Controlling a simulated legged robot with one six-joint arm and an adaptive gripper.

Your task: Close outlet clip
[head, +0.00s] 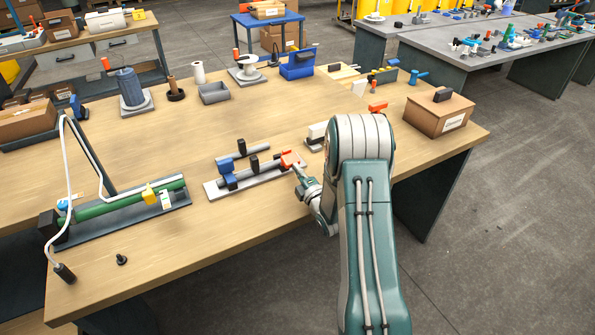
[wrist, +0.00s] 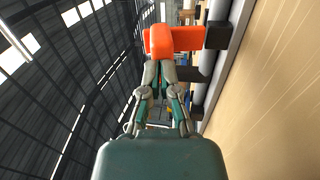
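A grey pipe assembly (head: 245,176) lies on a pale base plate on the wooden bench, with blue and black clamps. An orange lever-like part (head: 291,159) sits at its right end; I cannot tell for sure that it is the outlet clip. My gripper (head: 300,172) is right beside this orange part. In the wrist view the orange part (wrist: 186,39) has a rounded end just past my fingertips (wrist: 160,68). The fingers are close together and seem to touch or nearly touch it. Nothing clearly shows between them.
A green tube fixture (head: 130,205) with a yellow clip (head: 150,194) and white hose stands at the left. A white-and-black block (head: 316,134) is just behind my gripper. A cardboard box (head: 438,112) is at the right edge. The bench front between fixtures is clear.

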